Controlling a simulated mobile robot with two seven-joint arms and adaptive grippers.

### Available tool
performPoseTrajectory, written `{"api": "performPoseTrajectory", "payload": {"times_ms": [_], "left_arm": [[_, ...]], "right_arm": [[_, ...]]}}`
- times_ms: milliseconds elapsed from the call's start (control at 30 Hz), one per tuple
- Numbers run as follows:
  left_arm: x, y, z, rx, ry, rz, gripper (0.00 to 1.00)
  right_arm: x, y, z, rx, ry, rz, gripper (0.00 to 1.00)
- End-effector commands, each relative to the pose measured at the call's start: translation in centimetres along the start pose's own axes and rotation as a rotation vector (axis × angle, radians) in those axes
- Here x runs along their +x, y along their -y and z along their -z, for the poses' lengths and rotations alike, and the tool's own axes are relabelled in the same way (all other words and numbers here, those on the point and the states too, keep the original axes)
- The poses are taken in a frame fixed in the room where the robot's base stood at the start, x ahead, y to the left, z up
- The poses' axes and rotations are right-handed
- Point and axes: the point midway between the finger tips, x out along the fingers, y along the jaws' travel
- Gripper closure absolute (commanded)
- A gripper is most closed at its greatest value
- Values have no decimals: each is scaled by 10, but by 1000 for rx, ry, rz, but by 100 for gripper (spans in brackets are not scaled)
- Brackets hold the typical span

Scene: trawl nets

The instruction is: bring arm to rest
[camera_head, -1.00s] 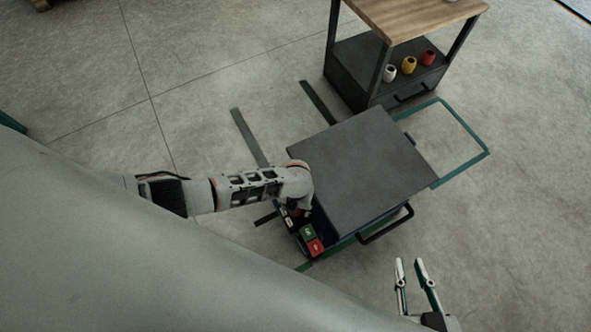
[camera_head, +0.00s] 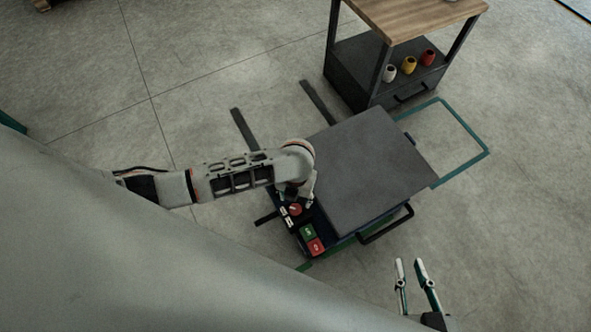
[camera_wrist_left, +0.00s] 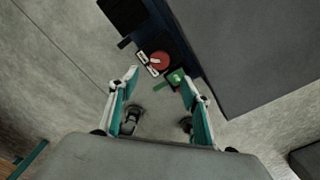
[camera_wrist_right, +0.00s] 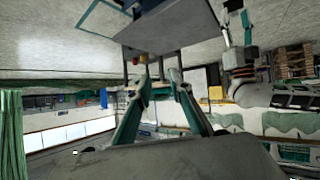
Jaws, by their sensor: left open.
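My left arm reaches in from the left in the head view. Its left gripper (camera_head: 298,198) is beside the dark cart's control panel, partly hidden under the wrist. In the left wrist view the left gripper (camera_wrist_left: 159,76) has its fingers spread with nothing between them. The panel's red knob (camera_wrist_left: 160,60) and green button (camera_wrist_left: 176,77) lie beyond the fingertips, apparently apart from them. In the head view the red knob (camera_head: 295,210) shows. My right gripper (camera_head: 410,264) is at the lower right, over bare floor, fingers apart and empty; they also show in the right wrist view (camera_wrist_right: 160,74).
The dark-topped cart (camera_head: 370,165) has a side handle (camera_head: 388,226) and a green frame (camera_head: 470,127) behind it. A wood-topped table (camera_head: 420,15) stands beyond, with white, yellow and red cups on its lower shelf. Floor at left and right is clear.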

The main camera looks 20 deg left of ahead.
Motion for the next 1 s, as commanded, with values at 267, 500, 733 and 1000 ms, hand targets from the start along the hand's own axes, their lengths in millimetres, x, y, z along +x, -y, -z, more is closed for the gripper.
{"api": "performPoseTrajectory", "payload": {"times_ms": [267,500,733,1000], "left_arm": [[-18,0,0,1,0,-1,52],[-18,0,0,1,0,-1,52],[-18,0,0,1,0,-1,52],[-70,4,-35,1,78,8,52]], "right_arm": [[0,0,0,0,0,0,79],[0,0,0,0,0,0,79],[0,0,0,-1,0,0,79],[-4,-8,18,-18,-24,-17,79]]}}
